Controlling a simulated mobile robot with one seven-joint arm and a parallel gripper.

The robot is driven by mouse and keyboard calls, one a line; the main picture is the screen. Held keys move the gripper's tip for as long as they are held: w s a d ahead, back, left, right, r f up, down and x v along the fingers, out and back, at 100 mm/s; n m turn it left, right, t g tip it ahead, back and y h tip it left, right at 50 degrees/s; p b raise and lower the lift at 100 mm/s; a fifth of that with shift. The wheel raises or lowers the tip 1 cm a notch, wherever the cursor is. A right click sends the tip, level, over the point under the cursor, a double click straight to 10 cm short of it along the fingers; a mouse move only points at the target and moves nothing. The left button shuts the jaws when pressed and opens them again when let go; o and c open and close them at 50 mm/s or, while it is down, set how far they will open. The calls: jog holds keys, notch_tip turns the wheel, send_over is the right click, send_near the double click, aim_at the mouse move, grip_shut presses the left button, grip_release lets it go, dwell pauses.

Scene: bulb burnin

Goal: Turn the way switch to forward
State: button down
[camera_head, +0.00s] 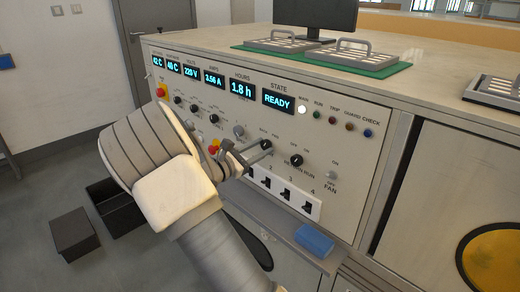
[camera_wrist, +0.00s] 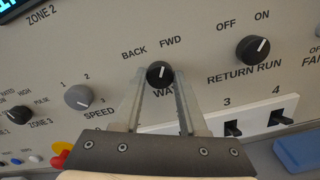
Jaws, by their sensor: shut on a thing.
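The way switch is a small black round knob (camera_wrist: 160,75) on the panel, with BACK marked at its upper left and FWD at its upper right. Its white pointer line tilts up and slightly right, toward FWD. In the head view the knob (camera_head: 267,144) shows at the tips of my gripper (camera_head: 258,150). In the wrist view my gripper (camera_wrist: 160,70) has one finger on each side of the knob and is shut on it. The lower part of the WAY label is partly hidden by the fingers.
The return run knob (camera_wrist: 253,50) is to the right and the speed knob (camera_wrist: 78,97) to the left. Below is a white strip of black rocker switches (camera_head: 285,193). A blue block (camera_head: 314,240) lies on the ledge below. The state display (camera_head: 278,99) reads READY.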

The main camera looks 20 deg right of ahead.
jog(key=shift+c, duration=2.2)
grip_release()
jog(key=p+v, duration=0.3)
jog(key=v, duration=1.4)
jog(key=shift+a, duration=0.2)
